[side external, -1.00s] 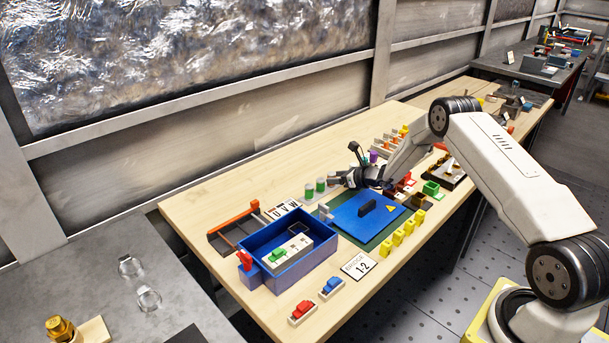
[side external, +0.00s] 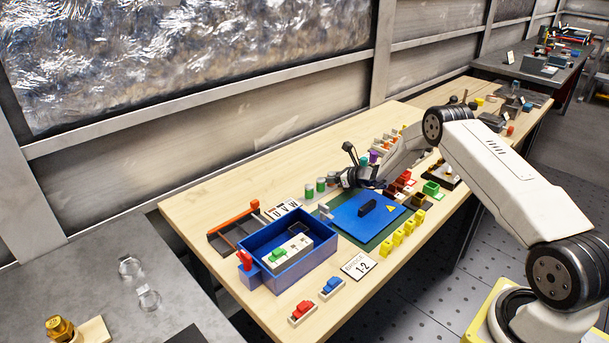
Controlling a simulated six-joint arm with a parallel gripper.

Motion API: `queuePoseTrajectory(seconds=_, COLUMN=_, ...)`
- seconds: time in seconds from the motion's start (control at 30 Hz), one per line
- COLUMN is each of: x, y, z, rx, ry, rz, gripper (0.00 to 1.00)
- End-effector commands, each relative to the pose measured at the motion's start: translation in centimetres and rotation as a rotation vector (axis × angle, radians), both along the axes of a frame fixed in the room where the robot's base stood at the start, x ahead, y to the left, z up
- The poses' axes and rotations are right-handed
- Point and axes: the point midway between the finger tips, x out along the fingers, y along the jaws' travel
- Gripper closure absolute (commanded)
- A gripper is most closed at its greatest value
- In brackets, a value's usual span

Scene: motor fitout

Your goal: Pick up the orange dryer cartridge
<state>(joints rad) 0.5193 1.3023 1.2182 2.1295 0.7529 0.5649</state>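My gripper (side external: 342,179) is low over the far side of the bench, just right of a row of green-topped cylinders (side external: 320,185). It is small and dark here, and I cannot tell whether its fingers are apart or hold anything. Small orange pieces (side external: 388,141) stand in pale holders at the back of the bench, beyond my wrist. I cannot tell whether one of these is the orange dryer cartridge. A purple piece (side external: 374,157) shows just behind my wrist.
A blue panel (side external: 350,222) with a black handle lies in front of my gripper. A blue bin (side external: 262,246) and a dark tray with an orange edge (side external: 240,217) are to the left. Yellow blocks (side external: 397,237) line the near edge. Red and green parts crowd the right.

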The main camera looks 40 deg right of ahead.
Motion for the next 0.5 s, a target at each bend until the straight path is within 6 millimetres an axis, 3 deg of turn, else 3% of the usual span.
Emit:
queuePoseTrajectory(seconds=0.03, x=-0.01, y=0.01, z=-0.01, rx=0.000, ry=0.000, rz=0.000, gripper=0.90)
queuePoseTrajectory(seconds=0.07, x=-0.01, y=0.01, z=-0.01, rx=0.000, ry=0.000, rz=0.000, gripper=0.99)
queuePoseTrajectory(seconds=0.1, x=-0.01, y=0.01, z=-0.01, rx=0.000, ry=0.000, rz=0.000, gripper=1.00)
queuePoseTrajectory(seconds=0.5, x=0.03, y=-0.02, z=0.29, rx=0.000, ry=-0.001, rz=0.000, gripper=1.00)
